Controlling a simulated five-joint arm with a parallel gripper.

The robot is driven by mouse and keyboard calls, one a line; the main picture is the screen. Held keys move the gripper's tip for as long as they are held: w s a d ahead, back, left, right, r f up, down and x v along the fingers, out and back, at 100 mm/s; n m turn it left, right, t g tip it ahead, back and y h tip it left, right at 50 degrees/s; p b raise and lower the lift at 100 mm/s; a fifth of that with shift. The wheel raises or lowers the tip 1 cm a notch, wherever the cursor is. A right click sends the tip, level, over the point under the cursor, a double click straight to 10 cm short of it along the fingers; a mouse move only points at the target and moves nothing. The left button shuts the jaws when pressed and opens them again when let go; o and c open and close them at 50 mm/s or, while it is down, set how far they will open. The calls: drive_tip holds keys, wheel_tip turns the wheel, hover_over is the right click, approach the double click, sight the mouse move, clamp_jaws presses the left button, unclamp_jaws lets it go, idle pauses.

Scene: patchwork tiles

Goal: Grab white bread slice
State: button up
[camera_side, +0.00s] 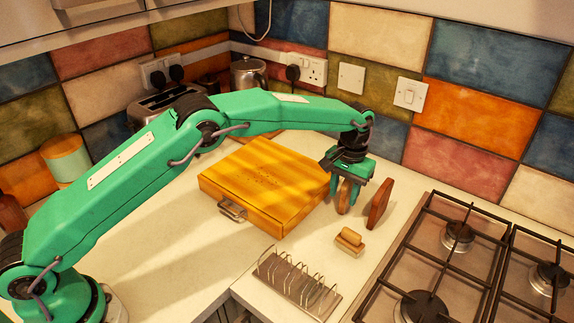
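My gripper (346,192) points down over the counter to the right of the wooden case. Its green fingers are apart, with a pale tan bread slice (343,198) standing on edge between them. The slice is partly hidden by the fingers. I cannot tell whether the fingers press on it or whether it touches the counter. A darker brown slice (379,204) stands on edge just to the right of the gripper, apart from it and leaning slightly.
A metal toast rack (297,283) and a small tan block (349,241) are in front. A wooden case (262,184) with a metal handle lies to the left. The gas hob (440,262) is to the right. A toaster (160,103) and kettle (248,74) stand behind.

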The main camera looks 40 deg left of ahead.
idle(0.4)
drive_tip(key=c, duration=0.7)
drive_tip(key=shift+r, duration=0.15)
wheel_tip(320, 180, up, 10)
drive_tip(key=shift+f, duration=0.15)
idle(0.7)
